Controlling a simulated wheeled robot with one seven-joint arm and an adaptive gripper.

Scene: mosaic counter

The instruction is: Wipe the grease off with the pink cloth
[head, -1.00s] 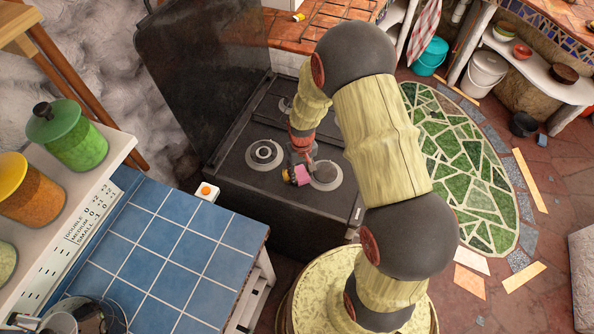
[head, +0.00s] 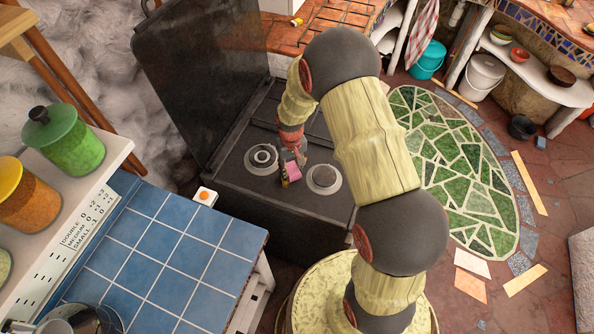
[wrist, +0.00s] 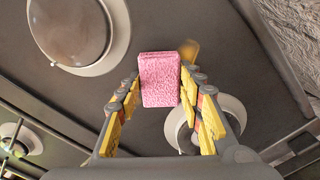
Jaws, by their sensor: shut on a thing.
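The pink cloth (wrist: 160,80) is a small folded pad between the fingers of my gripper (wrist: 160,92) in the wrist view. My gripper is shut on it. In the head view, the cloth (head: 292,172) is over the dark stove top (head: 235,180), between the left burner (head: 261,159) and the right burner (head: 323,179). I cannot tell whether it touches the stove. A yellowish-brown patch (wrist: 189,48), possibly the grease, shows just beyond the cloth in the wrist view, partly hidden by it.
A raised dark stove lid (head: 205,75) stands behind the stove. A blue-tiled counter (head: 165,255) is at the left, with an orange-buttoned white box (head: 204,196) at its edge. A shelf with jars (head: 70,140) stands beside it.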

